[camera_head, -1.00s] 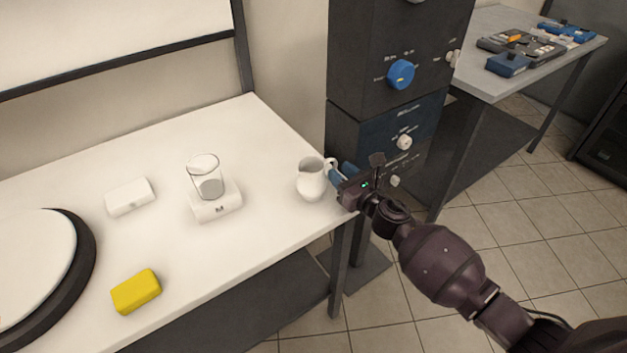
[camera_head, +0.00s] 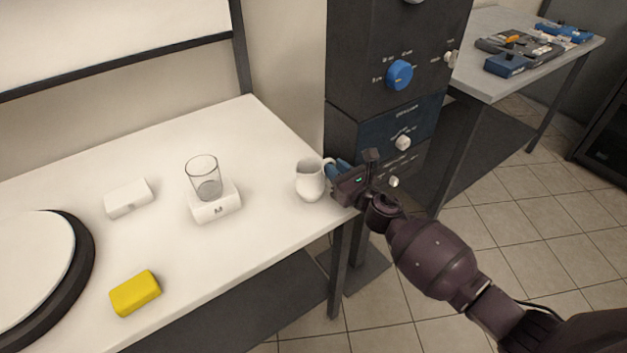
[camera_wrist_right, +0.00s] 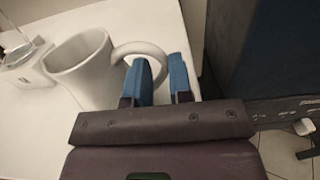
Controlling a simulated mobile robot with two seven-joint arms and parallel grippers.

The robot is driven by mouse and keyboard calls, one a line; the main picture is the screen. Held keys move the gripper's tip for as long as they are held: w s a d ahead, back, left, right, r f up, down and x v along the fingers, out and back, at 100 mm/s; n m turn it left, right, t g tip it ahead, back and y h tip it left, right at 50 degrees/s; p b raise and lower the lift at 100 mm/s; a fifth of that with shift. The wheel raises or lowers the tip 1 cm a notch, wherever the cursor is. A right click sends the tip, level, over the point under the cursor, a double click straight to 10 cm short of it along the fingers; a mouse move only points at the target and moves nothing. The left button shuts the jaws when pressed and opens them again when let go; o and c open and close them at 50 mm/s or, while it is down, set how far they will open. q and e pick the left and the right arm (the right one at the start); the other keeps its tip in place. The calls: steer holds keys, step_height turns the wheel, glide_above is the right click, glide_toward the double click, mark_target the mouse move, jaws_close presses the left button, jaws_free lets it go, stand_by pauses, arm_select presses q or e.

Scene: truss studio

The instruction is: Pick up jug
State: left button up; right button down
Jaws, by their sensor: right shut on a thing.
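The white jug (camera_head: 309,182) is upright at the right end of the white table, with its handle towards my right gripper. My right gripper (camera_head: 334,172) comes in from the right, and its blue fingers are at the jug's handle. In the right wrist view the jug (camera_wrist_right: 84,70) stands left of the fingers, and its looped handle reaches to the blue fingertips (camera_wrist_right: 160,78). The right gripper is shut on the handle; the fingers hide part of it. Whether the jug's base touches the table is hard to tell. My left gripper is not in view.
A glass beaker (camera_head: 203,178) stands on a white block (camera_head: 216,208) left of the jug. A white box (camera_head: 127,198), a yellow sponge (camera_head: 135,293) and a round dark-rimmed disc (camera_head: 75,262) are farther left. A dark equipment rack (camera_head: 352,75) stands close behind the gripper.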

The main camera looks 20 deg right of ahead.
steer(key=shift+d+f, duration=0.15)
steer(key=shift+f, duration=0.05)
steer(key=shift+r+p, duration=0.55)
steer(key=shift+r, duration=0.45)
arm_select(q)
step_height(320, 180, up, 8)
steer(key=p, duration=0.7)
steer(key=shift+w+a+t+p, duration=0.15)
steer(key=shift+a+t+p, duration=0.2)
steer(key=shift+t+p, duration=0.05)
arm_select(e)
step_height(320, 180, up, 18)
